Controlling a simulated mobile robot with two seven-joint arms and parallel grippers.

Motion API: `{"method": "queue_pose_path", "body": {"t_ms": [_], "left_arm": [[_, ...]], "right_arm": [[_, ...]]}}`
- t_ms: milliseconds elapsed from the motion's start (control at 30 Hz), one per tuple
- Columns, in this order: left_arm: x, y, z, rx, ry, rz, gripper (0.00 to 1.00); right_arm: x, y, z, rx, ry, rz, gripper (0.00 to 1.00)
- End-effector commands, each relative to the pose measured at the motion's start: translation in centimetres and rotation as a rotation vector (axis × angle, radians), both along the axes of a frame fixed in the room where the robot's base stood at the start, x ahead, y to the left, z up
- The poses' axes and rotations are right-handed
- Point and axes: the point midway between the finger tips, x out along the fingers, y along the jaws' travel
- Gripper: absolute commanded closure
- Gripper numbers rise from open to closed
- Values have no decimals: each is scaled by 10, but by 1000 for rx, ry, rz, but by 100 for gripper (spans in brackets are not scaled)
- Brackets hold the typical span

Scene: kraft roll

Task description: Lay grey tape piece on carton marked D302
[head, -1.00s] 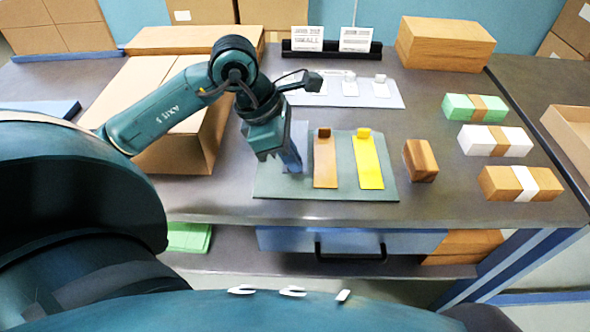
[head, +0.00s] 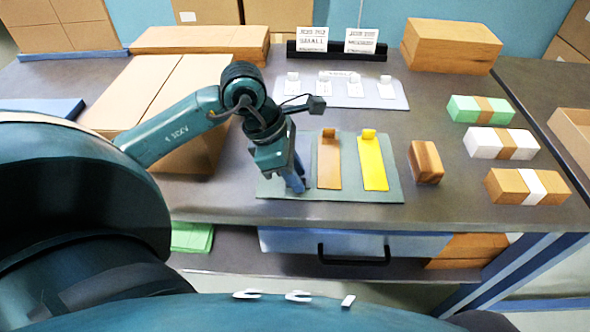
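My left gripper (head: 292,186) is low over the left end of the green mat (head: 345,196), fingers pointing down. A blue-grey strip (head: 304,158), which looks like the grey tape piece, lies there mostly hidden behind the gripper. The fingers are at or close to the strip; whether they touch it or are open I cannot tell. A brown strip (head: 329,165) and a yellow strip (head: 373,165) lie beside it on the mat. A large closed carton (head: 140,90) stands at the left, partly behind my arm. No mark D302 is readable on any carton. My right gripper is not in view.
A pale sheet (head: 395,100) with several white tabs lies behind the mat. Two printed cards (head: 311,40) stand in a black holder. A wooden block (head: 425,162) and banded bundles (head: 480,109) are to the right. A long box (head: 452,45) stands at the back right.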

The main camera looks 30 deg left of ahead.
Motion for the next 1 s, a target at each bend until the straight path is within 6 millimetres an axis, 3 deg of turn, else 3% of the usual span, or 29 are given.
{"method": "queue_pose_path", "body": {"t_ms": [367, 800, 933, 1000], "left_arm": [[-1, 3, 11, 2, -3, 2, 72], [-19, 32, 93, 2, -2, 2, 72], [-22, 37, 107, 1, -1, 2, 72], [-23, 39, 111, 1, -2, 1, 67]], "right_arm": [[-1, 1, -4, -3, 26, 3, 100], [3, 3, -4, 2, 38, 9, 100], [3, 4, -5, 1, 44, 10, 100], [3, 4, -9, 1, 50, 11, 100]]}}
